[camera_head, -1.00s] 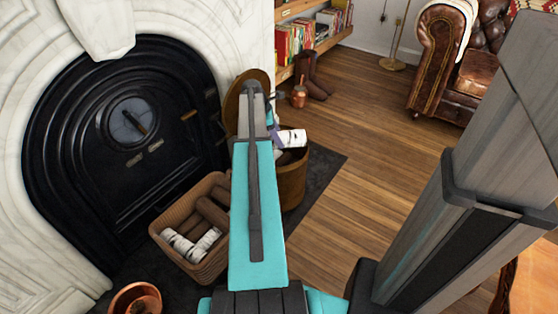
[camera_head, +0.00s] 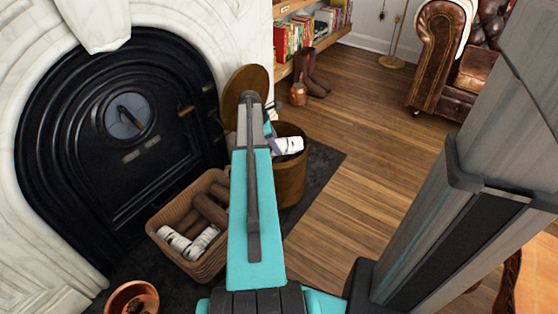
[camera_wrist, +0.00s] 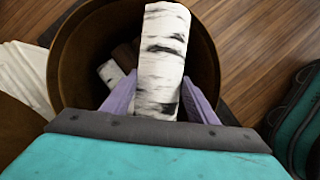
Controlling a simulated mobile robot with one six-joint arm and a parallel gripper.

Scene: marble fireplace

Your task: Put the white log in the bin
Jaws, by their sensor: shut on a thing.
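The white log (camera_head: 289,145), with black bark marks, is held in my gripper (camera_wrist: 160,95). The log fills the middle of the wrist view (camera_wrist: 164,50), between the two lilac fingers. The bin (camera_head: 291,182) is a brown round container beside the hearth. In the wrist view the log is over the open mouth of the bin (camera_wrist: 57,70), and its far end overlaps the rim. In the head view the log shows at the bin's mouth, partly hidden by my arm. I cannot tell how deep it sits.
Inside the bin lie another white log (camera_wrist: 110,72) and a brown one (camera_wrist: 124,56). A wicker basket (camera_head: 212,262) with brown and white logs stands left of my arm. A round brown lid (camera_head: 245,82) stands behind the bin. Wooden floor (camera_head: 365,150) is clear to the right.

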